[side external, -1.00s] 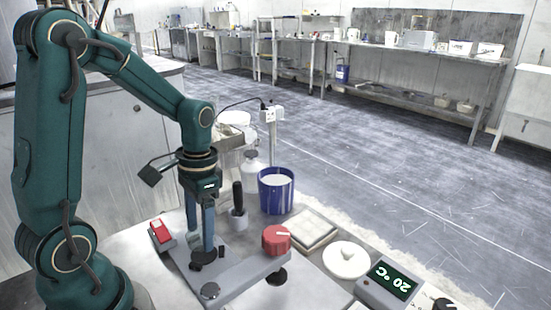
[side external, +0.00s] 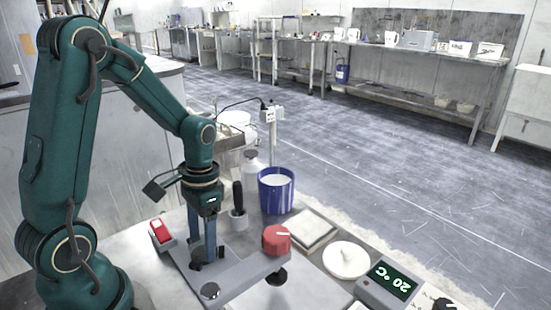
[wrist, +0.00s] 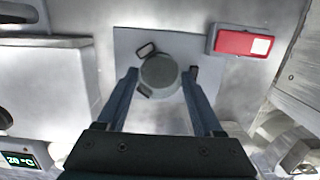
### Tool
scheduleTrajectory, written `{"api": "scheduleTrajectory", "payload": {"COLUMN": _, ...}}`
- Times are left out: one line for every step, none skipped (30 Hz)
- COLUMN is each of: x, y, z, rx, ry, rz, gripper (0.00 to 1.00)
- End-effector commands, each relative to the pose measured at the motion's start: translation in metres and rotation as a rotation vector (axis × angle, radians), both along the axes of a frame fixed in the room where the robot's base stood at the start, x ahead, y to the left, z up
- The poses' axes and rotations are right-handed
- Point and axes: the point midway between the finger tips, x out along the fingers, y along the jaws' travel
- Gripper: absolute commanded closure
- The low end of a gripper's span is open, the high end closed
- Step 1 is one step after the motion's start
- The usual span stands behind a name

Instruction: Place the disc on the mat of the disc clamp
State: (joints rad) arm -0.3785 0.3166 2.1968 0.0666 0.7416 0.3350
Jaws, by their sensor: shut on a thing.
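My gripper (wrist: 160,78) is shut on the grey disc (wrist: 160,72), one dark blue finger on each side of it in the wrist view. In the side view my gripper (side external: 205,262) points straight down, low over the grey base plate (side external: 232,268) of the disc clamp. I cannot make out the mat, nor tell whether the disc touches what lies below.
A red-and-white box (side external: 161,233) stands left of the plate. A red knob (side external: 276,240) stands to its right. Behind are a black-handled tool in a cup (side external: 238,215) and a blue bucket (side external: 276,190). A white round lid (side external: 346,260) and a temperature display (side external: 388,280) are farther right.

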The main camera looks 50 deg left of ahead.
Motion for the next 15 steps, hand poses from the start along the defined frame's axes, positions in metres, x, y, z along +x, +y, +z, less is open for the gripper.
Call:
{"api": "scheduleTrajectory", "payload": {"x": -0.0002, "y": -0.0001, "z": -0.0011, "rx": 0.000, "ry": 0.001, "rz": 0.000, "gripper": 1.00}}
{"api": "scheduleTrajectory", "payload": {"x": -0.0003, "y": 0.0000, "z": -0.0017, "rx": 0.000, "ry": 0.001, "rz": 0.000, "gripper": 1.00}}
{"api": "scheduleTrajectory", "payload": {"x": -0.0002, "y": 0.0000, "z": -0.0024, "rx": 0.000, "ry": 0.001, "rz": 0.000, "gripper": 1.00}}
{"api": "scheduleTrajectory", "payload": {"x": -0.0002, "y": 0.0000, "z": -0.0030, "rx": 0.000, "ry": 0.001, "rz": 0.000, "gripper": 1.00}}
{"api": "scheduleTrajectory", "payload": {"x": -0.0001, "y": 0.0000, "z": -0.0035, "rx": 0.000, "ry": 0.001, "rz": 0.000, "gripper": 1.00}}
{"api": "scheduleTrajectory", "payload": {"x": 0.0000, "y": 0.0001, "z": -0.0043, "rx": 0.000, "ry": 0.000, "rz": 0.000, "gripper": 1.00}}
{"api": "scheduleTrajectory", "payload": {"x": 0.0000, "y": 0.0001, "z": -0.0049, "rx": 0.000, "ry": 0.000, "rz": 0.000, "gripper": 1.00}}
{"api": "scheduleTrajectory", "payload": {"x": -0.0001, "y": 0.0001, "z": -0.0055, "rx": 0.000, "ry": 0.000, "rz": 0.000, "gripper": 1.00}}
{"api": "scheduleTrajectory", "payload": {"x": -0.0002, "y": 0.0000, "z": -0.0063, "rx": 0.000, "ry": 0.001, "rz": 0.000, "gripper": 1.00}}
{"api": "scheduleTrajectory", "payload": {"x": -0.0002, "y": 0.0000, "z": -0.0069, "rx": 0.000, "ry": 0.001, "rz": 0.000, "gripper": 1.00}}
{"api": "scheduleTrajectory", "payload": {"x": -0.0003, "y": 0.0000, "z": -0.0074, "rx": 0.000, "ry": 0.002, "rz": 0.000, "gripper": 1.00}}
{"api": "scheduleTrajectory", "payload": {"x": -0.0004, "y": -0.0001, "z": -0.0082, "rx": 0.000, "ry": 0.002, "rz": 0.000, "gripper": 1.00}}
{"api": "scheduleTrajectory", "payload": {"x": -0.0002, "y": 0.0000, "z": -0.0081, "rx": 0.000, "ry": 0.001, "rz": 0.000, "gripper": 0.24}}
{"api": "scheduleTrajectory", "payload": {"x": -0.0002, "y": 0.0000, "z": -0.0080, "rx": 0.000, "ry": 0.001, "rz": 0.000, "gripper": 0.12}}
{"api": "scheduleTrajectory", "payload": {"x": -0.0002, "y": 0.0000, "z": -0.0079, "rx": 0.000, "ry": 0.001, "rz": 0.000, "gripper": 0.00}}
